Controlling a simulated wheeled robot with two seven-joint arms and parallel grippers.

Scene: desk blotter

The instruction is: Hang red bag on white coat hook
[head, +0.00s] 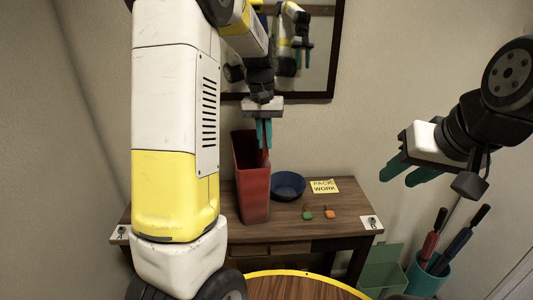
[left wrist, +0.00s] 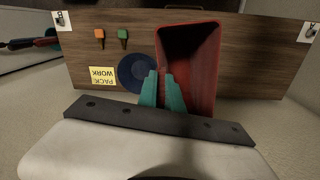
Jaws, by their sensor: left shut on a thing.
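The red bag (head: 250,190) looks like a tall, open-topped red container. It is upright at the middle of the wooden desk; I cannot tell whether its base touches the desk. My left gripper (head: 263,138) points down and is shut on its upper rim. In the left wrist view the teal fingers (left wrist: 163,92) meet at the left wall of the bag (left wrist: 190,70). White plates with small dark hook-like fittings sit at the desk's right front corner (head: 371,223) and left front corner (head: 120,233). My right gripper (head: 408,172) is open and empty, right of the desk.
A blue bowl (head: 288,186) stands right of the bag, with a yellow note (head: 324,186) and small green (head: 307,214) and orange (head: 330,213) items. A green bin (head: 383,270) and teal holder (head: 428,278) stand at right. A framed mirror (head: 322,60) hangs behind.

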